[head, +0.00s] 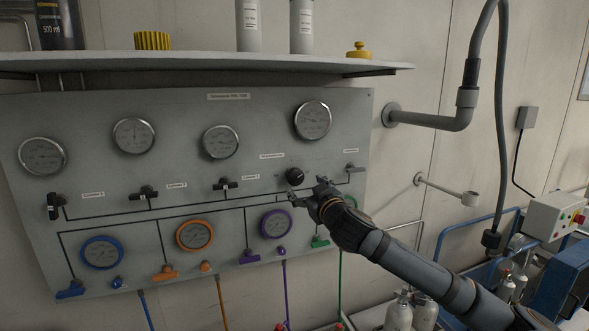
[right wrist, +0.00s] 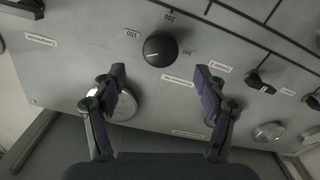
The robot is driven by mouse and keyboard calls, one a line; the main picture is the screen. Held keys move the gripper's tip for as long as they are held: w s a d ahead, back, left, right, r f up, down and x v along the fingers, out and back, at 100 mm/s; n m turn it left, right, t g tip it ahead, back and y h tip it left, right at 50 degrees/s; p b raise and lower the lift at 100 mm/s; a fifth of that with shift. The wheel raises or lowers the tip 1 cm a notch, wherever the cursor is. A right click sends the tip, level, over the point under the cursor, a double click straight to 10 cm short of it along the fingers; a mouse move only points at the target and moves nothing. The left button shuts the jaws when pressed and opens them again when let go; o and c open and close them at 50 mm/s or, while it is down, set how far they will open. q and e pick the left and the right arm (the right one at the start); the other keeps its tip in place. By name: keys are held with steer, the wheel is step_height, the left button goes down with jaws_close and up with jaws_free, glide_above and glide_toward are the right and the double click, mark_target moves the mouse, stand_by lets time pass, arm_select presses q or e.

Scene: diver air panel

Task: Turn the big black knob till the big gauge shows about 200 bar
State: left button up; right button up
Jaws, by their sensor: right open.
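The big black knob (head: 294,175) sits on the grey panel, below and left of the big round gauge (head: 312,120). The gauge's needle is too small to read. In the right wrist view the knob (right wrist: 160,48) shows whole, with 100, 200 and another number printed around it, upside down. My right gripper (head: 306,190) is open and empty just in front of the panel, slightly below and right of the knob in the head view. In the wrist view its two purple-padded fingers (right wrist: 160,82) are spread, with the knob beyond and between them, untouched. My left gripper is out of view.
The panel (head: 180,100) also carries smaller black valve handles, such as one (head: 225,184) left of the knob, and several coloured gauges below. A shelf (head: 200,63) with bottles juts out above. A grey pipe (head: 435,118) stands out from the wall at right.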

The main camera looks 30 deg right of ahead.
mark_target(296, 179)
steer(key=p+x, duration=0.2)
steer(key=p, duration=0.1)
steer(key=shift+w+d+r, duration=0.1)
steer(key=shift+w+r, duration=0.2)
steer(key=shift+w, duration=0.05)
steer(key=x, duration=0.1)
steer(key=p+x, duration=0.1)
steer(key=x, duration=0.1)
steer(key=p+x, duration=0.1)
steer(key=x, duration=0.1)
steer(key=shift+f, duration=0.3)
steer(key=shift+w+f, duration=0.1)
steer(key=shift+w, duration=0.35)
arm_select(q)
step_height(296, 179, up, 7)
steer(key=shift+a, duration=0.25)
arm_select(e)
steer(key=shift+d, duration=0.1)
steer(key=shift+c, duration=0.4)
steer(key=c, duration=1.1)
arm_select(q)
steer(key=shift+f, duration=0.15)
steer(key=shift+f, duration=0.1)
